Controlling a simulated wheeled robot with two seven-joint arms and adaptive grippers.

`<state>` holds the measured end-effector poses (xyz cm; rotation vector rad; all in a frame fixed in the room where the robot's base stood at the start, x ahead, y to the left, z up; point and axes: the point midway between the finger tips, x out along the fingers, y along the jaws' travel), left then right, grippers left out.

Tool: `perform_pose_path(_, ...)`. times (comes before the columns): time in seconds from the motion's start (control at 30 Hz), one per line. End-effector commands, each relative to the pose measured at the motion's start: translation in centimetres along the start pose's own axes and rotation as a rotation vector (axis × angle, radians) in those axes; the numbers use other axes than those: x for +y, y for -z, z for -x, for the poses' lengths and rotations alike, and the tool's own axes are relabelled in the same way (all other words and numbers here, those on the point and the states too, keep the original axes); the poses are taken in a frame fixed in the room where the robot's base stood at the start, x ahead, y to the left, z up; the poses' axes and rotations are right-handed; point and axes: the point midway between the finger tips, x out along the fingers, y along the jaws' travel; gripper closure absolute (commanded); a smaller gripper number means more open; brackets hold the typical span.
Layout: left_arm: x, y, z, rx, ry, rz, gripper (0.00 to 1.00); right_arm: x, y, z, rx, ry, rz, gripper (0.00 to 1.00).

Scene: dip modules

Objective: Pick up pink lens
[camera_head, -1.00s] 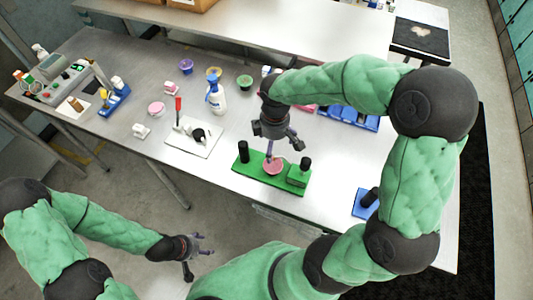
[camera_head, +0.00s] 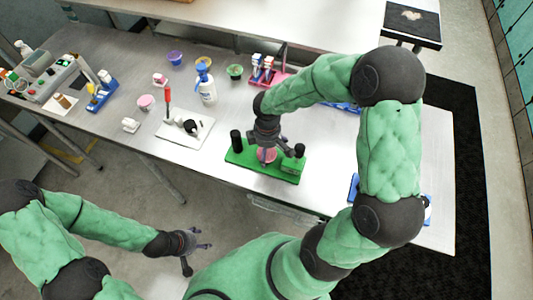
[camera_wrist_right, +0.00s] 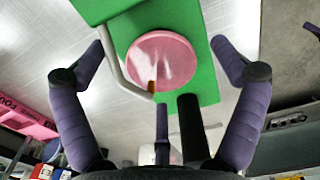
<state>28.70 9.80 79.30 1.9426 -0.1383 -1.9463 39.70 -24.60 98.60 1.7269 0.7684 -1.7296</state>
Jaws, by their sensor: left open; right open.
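The pink lens (camera_head: 264,155) is a round pink disc at the green stand (camera_head: 240,158) near the table's front edge. In the right wrist view the lens (camera_wrist_right: 165,58) lies face-on in front of the green surface (camera_wrist_right: 198,88), between my spread purple fingers. My right gripper (camera_head: 268,147) is open directly over the lens and partly hides it in the head view. Whether any finger touches the lens, I cannot tell. My left gripper (camera_head: 198,240) is open and empty, off the table's front edge at lower left.
Black posts (camera_head: 236,140) stand on the green stand, close to the right gripper. A white board (camera_head: 186,130) with a red-handled tool lies to the left. A spray bottle (camera_head: 207,88), a pink round piece (camera_head: 146,102) and several small bowls stand farther back.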

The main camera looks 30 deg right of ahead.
Motion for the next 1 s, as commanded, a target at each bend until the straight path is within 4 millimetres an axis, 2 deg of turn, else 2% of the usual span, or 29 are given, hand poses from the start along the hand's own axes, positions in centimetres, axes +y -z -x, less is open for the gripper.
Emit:
perform_pose_path(0.2,0.0,0.0,0.0,0.0,0.0,0.0,0.38,0.1,0.0,0.0,0.001,-0.002,0.0,0.05)
perform_pose_path(0.37,0.0,0.0,0.0,0.0,0.0,0.0,0.38,0.0,0.0,0.0,0.001,-0.002,0.0,0.5)
perform_pose_path(0.4,0.0,0.0,0.0,0.0,0.0,0.0,0.38,0.0,0.0,0.0,0.001,-0.001,0.0,0.55)
perform_pose_path(0.8,0.0,0.0,0.1,0.0,0.0,0.0,0.38,0.1,0.0,0.1,0.001,-0.002,0.0,0.55)
perform_pose_path(1.0,0.1,0.0,0.3,0.0,0.0,0.0,0.38,0.1,0.1,1.4,0.002,-0.005,0.0,0.55)
